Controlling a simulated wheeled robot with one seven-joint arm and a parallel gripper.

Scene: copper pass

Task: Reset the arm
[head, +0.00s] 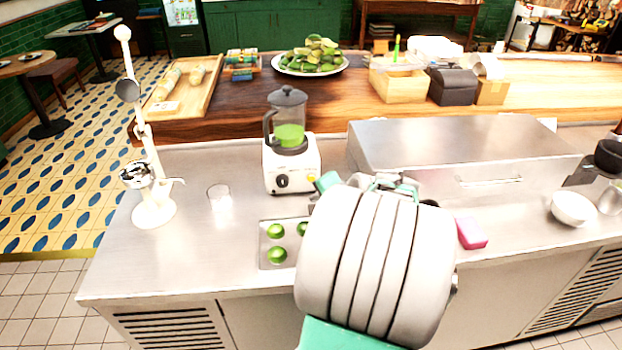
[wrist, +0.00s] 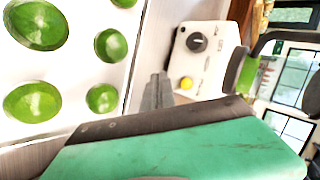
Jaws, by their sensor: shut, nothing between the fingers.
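My gripper shows in the wrist view (wrist: 158,92) as a grey, narrow tip beyond a green and dark body. Its fingers are shut with nothing between them. In the head view my large pale arm link hides most of it. In the wrist view the tip appears between a tray of green limes and a white blender base. The limes (head: 276,255) also lie on a metal tray (head: 264,242) in the head view, partly covered by my arm. The blender (head: 290,163) stands upright on the steel counter with green liquid in its jug.
An empty glass (head: 219,196) and a white juicer stand (head: 152,205) are on the left of the counter (head: 130,262). A steel box (head: 455,145), a pink sponge (head: 471,233) and a white bowl (head: 573,208) are on the right. The counter's front left is clear.

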